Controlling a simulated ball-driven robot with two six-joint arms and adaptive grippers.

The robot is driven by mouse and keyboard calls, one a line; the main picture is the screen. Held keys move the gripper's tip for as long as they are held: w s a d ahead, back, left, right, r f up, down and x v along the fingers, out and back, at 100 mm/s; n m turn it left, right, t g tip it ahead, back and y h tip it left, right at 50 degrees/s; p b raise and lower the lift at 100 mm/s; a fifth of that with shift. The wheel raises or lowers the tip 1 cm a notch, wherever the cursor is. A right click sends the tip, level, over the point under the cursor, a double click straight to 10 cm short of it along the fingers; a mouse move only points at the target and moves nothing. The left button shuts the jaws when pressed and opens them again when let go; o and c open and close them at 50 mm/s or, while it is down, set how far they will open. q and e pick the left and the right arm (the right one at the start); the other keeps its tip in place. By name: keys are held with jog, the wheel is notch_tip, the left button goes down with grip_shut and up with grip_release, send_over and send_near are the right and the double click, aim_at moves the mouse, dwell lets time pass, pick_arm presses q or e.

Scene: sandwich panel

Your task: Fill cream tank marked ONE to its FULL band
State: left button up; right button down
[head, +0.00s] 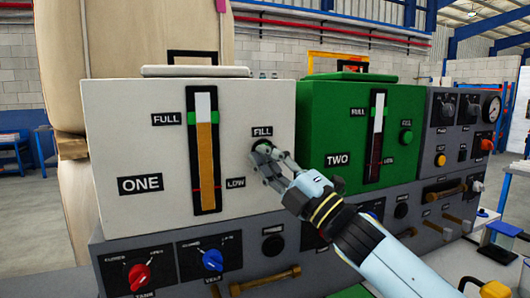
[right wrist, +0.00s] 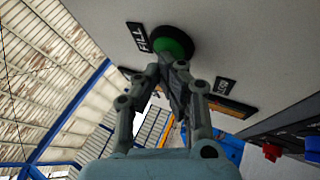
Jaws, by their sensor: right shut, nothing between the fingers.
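The cream tank (head: 120,230) marked ONE stands at the left. Its gauge (head: 205,150) shows an amber column whose top is about level with the FULL label (head: 166,119), with white above it. A red line marks LOW. The FILL button (head: 262,143) is at the tank's right; in the right wrist view it is a green button (right wrist: 174,40) in a black ring. My right gripper (head: 262,154) is shut and empty, its fingertips at the button's lower edge. I cannot tell whether they press it. My left gripper is not in view.
A green tank (head: 310,118) marked TWO, with its own green fill button (head: 406,137), stands to the right. Below is a grey panel with a red knob (head: 139,276), a blue knob (head: 213,260) and brass handles. A gauge panel (head: 460,110) stands at the far right.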

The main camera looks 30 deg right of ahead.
dwell(0.8)
jog(key=shift+s, duration=0.8)
jog(key=s, duration=0.5)
jog(key=shift+a+b, duration=0.2)
jog(key=shift+b, duration=0.15)
jog(key=shift+f, duration=0.1)
